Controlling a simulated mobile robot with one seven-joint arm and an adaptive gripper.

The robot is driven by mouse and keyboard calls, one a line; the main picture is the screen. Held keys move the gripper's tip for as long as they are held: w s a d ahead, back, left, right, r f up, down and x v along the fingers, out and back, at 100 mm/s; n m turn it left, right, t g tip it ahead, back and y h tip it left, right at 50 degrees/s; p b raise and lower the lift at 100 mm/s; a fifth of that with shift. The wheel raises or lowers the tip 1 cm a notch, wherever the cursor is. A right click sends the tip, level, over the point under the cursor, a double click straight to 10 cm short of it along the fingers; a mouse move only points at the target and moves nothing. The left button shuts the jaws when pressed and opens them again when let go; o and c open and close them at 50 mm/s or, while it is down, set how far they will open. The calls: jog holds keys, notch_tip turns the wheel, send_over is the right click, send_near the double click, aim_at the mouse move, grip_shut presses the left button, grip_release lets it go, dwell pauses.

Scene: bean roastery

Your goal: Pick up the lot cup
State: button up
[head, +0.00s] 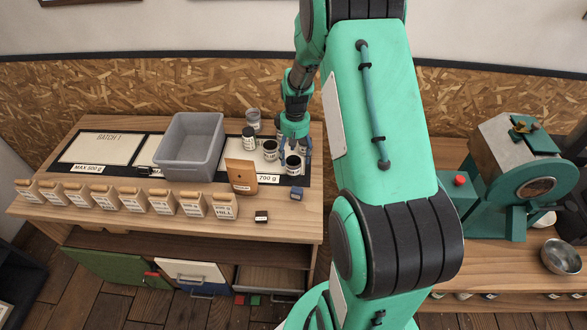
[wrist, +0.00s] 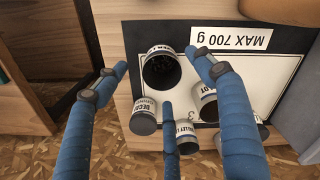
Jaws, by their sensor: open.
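Several small cups stand on the "MAX 700 g" board. In the wrist view, a cup with dark contents (wrist: 161,72) stands nearest the board's label; its own label is only partly legible. In the head view it is the front cup (head: 293,166). Beside it stands a cup with a label ending in "LOT" (wrist: 209,108). A cup marked "DECAF" (wrist: 144,118) and one whose label seems to read "VALLEY" (wrist: 186,136) are further in. My gripper (wrist: 158,72) is open, its blue fingers spread around the dark-filled cup. In the head view, my gripper (head: 300,152) hangs low over the cups.
A grey bin (head: 190,150) stands left of the cups. A brown pouch (head: 241,177) is in front of them, with a row of labelled bags (head: 162,201) along the table edge. A small dark block (head: 297,194) lies near the front cup. A roaster (head: 520,165) stands far right.

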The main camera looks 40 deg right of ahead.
aim_at(294, 163)
jog(key=shift+w+f+b, duration=0.1)
jog(key=shift+f+b, duration=0.35)
jog(key=shift+f, duration=2.05)
jog(key=c, duration=1.3)
jog(key=shift+r+p, duration=0.7)
jog(key=shift+r, duration=4.35)
